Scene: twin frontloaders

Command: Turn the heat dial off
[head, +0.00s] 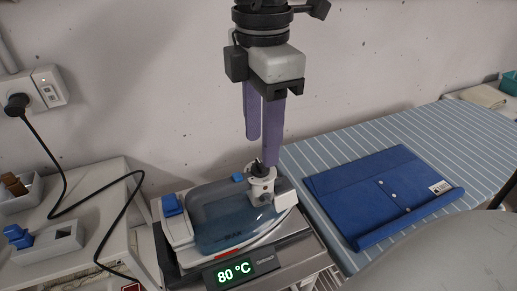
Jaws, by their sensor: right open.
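A green-lit display (234,271) on the front of the ironing station reads 80 °C. A blue-grey translucent body (222,222) rests on the station, with a blue part (172,204) at its left. A small pale grey fitting (262,188) with a black tip stands at its right end. I cannot tell which part is the heat dial. My right gripper (262,150) comes down from the top with two purple fingers, open and apart. Its fingertips are just above the pale fitting in the picture; contact cannot be told. My left gripper is out of view.
A blue folded cloth case (375,195) lies on the striped ironing board (425,135) at the right. A black cord runs from the wall socket (34,92) at the left. Small grey trays (45,246) stand on the white surface at the left.

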